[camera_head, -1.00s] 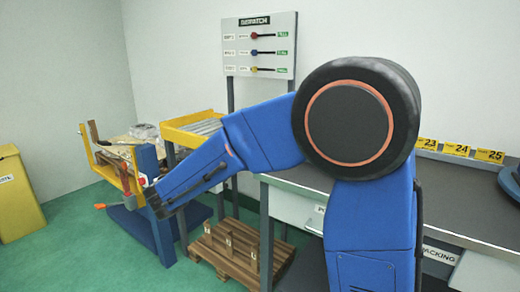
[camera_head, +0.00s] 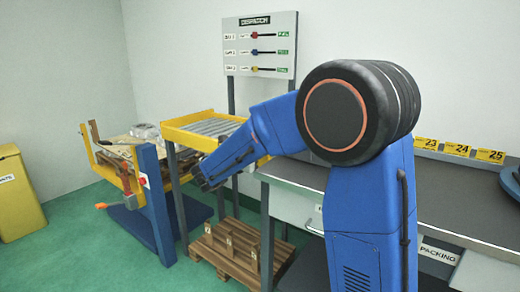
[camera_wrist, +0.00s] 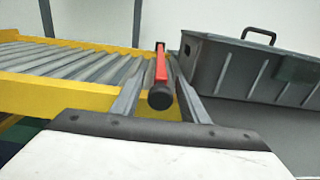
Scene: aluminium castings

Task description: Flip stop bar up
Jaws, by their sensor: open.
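A red bar with a round black end (camera_wrist: 160,82), which looks like the stop bar, shows in the wrist view at the near right end of the roller conveyor (camera_wrist: 60,92). It lies between my gripper's two fingers (camera_wrist: 162,68); I cannot tell whether they touch it. My gripper is open. In the head view my gripper (camera_head: 200,180) is beside the near yellow rail of the roller conveyor (camera_head: 188,137), and I cannot make out the red bar there.
A grey case (camera_wrist: 250,72) with a black handle stands right of the bar. A wooden pallet (camera_head: 235,250) lies below. The packing bench (camera_head: 450,190) is at right.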

